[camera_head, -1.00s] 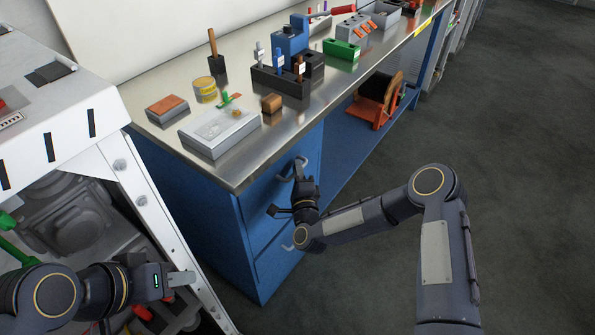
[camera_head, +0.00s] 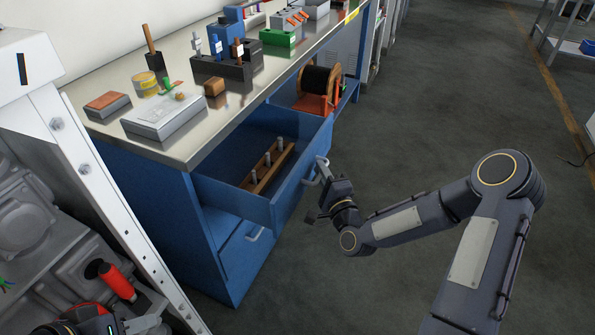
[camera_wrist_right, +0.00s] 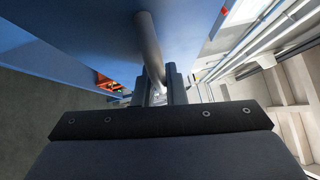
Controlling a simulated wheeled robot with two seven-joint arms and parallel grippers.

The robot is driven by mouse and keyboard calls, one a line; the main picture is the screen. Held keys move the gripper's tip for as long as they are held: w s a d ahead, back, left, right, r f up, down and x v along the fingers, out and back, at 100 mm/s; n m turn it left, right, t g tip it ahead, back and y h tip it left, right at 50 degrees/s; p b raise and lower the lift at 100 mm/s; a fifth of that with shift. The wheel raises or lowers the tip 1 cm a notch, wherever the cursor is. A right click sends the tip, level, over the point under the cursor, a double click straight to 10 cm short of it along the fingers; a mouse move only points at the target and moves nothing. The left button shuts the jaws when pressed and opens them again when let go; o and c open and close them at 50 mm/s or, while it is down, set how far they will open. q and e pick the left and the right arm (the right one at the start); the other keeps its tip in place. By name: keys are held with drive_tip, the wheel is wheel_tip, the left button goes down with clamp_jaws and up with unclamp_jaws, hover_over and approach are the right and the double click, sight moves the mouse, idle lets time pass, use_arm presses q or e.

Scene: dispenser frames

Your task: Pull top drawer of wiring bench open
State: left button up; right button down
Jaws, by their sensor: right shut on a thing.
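The blue wiring bench (camera_head: 150,190) has its top drawer (camera_head: 235,200) pulled well out. Inside lies a wooden rack (camera_head: 265,170) with several grey pegs. My right gripper (camera_head: 322,172) is shut on the grey drawer handle (camera_head: 311,182) at the drawer's front. In the right wrist view the handle bar (camera_wrist_right: 149,45) runs down between the fingers of the right gripper (camera_wrist_right: 160,88). The lower drawer, with its own handle (camera_head: 255,235), is shut. My left gripper (camera_head: 145,322) is at the bottom left edge, partly cut off, away from the bench.
The bench top holds a grey box (camera_head: 165,118), a yellow tin (camera_head: 146,83), a black tool holder (camera_head: 228,68) and a green block (camera_head: 280,37). A cable spool (camera_head: 318,85) sits on the lower shelf. A white machine (camera_head: 85,150) stands at left.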

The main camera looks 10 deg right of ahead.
drive_tip(key=shift+s+d+f+b, duration=0.1)
drive_tip(key=shift+s+d+b, duration=0.1)
drive_tip(key=shift+s+d, duration=0.7)
drive_tip(key=shift+s+d+b, duration=0.2)
drive_tip(key=shift+s+d, duration=0.4)
drive_tip(key=shift+d, duration=0.45)
drive_tip(key=c, duration=1.5)
unclamp_jaws()
drive_tip(key=s+d, duration=0.1)
drive_tip(key=s, duration=0.6)
drive_tip(key=shift+s+f, duration=0.3)
drive_tip(key=shift+f, duration=0.15)
drive_tip(key=shift+s+d, duration=0.1)
